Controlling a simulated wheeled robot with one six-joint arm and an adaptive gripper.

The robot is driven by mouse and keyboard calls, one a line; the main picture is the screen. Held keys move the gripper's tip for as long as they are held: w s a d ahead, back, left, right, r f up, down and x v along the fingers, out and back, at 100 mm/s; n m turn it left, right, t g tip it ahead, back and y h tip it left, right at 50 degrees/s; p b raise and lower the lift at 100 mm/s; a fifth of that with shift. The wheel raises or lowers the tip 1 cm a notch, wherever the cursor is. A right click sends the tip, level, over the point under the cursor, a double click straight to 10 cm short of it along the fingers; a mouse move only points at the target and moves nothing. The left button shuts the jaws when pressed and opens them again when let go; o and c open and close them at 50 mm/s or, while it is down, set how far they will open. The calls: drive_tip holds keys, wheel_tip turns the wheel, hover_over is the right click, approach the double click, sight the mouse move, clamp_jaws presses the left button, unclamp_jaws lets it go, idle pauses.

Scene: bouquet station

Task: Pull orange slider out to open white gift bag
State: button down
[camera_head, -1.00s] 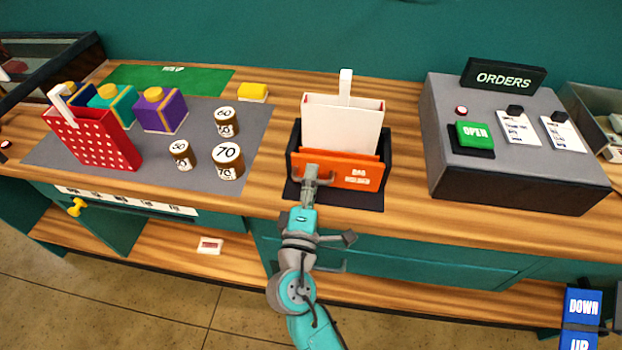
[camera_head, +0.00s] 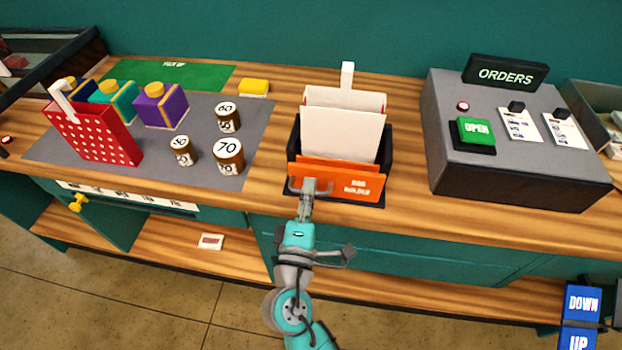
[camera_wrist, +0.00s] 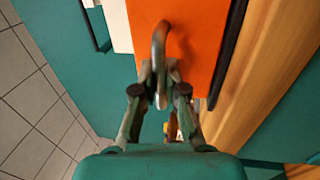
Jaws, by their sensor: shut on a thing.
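The orange slider (camera_head: 338,178), labelled as a bag holder, sits at the front of a black holder (camera_head: 384,155) on the counter. The white gift bag (camera_head: 343,128) stands upright in the holder, with its handle up. Its mouth shows a gap between the front and back panels. My gripper (camera_head: 308,189) is shut on the grey handle at the slider's left part. In the wrist view my gripper (camera_wrist: 160,88) closes around the curved handle (camera_wrist: 160,40) on the orange face (camera_wrist: 195,35).
A red dotted bag (camera_head: 95,135), coloured boxes (camera_head: 160,108) and numbered jars (camera_head: 228,155) stand on the grey mat to the left. The orders console (camera_head: 515,165) with a green OPEN button (camera_head: 475,132) is at the right. Bare wooden counter lies on both sides of the holder.

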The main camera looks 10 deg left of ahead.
drive_tip(key=c, duration=1.2)
unclamp_jaws()
drive_tip(key=s+f, duration=0.2)
drive_tip(key=s, duration=0.9)
drive_tip(key=shift+s+a, duration=0.2)
drive_tip(key=shift+s, duration=0.15)
drive_tip(key=shift+f, duration=0.15)
drive_tip(key=s+d+f+m+g+y, duration=0.1)
drive_tip(key=s+d+f+g, duration=0.2)
drive_tip(key=d+f, duration=0.45)
drive_tip(key=s+d+f+m+g+y, duration=0.2)
drive_tip(key=s+d+f+g, duration=0.15)
drive_tip(key=d+f, duration=0.4)
drive_tip(key=s+d+r+m, duration=0.2)
drive_tip(key=s+d+m, duration=0.1)
drive_tip(key=s+m, duration=0.2)
drive_tip(key=s+d+r+m+t+h, duration=0.1)
drive_tip(key=s+d+r+m, duration=0.2)
drive_tip(key=s, duration=0.4)
drive_tip(key=s+d+r+m+h, duration=0.1)
drive_tip(key=s+d+r+m, duration=0.1)
drive_tip(key=s+m, duration=0.4)
drive_tip(key=shift+d+r+m, duration=0.2)
drive_tip(key=shift+d+m, duration=0.1)
drive_tip(key=shift+d, duration=0.55)
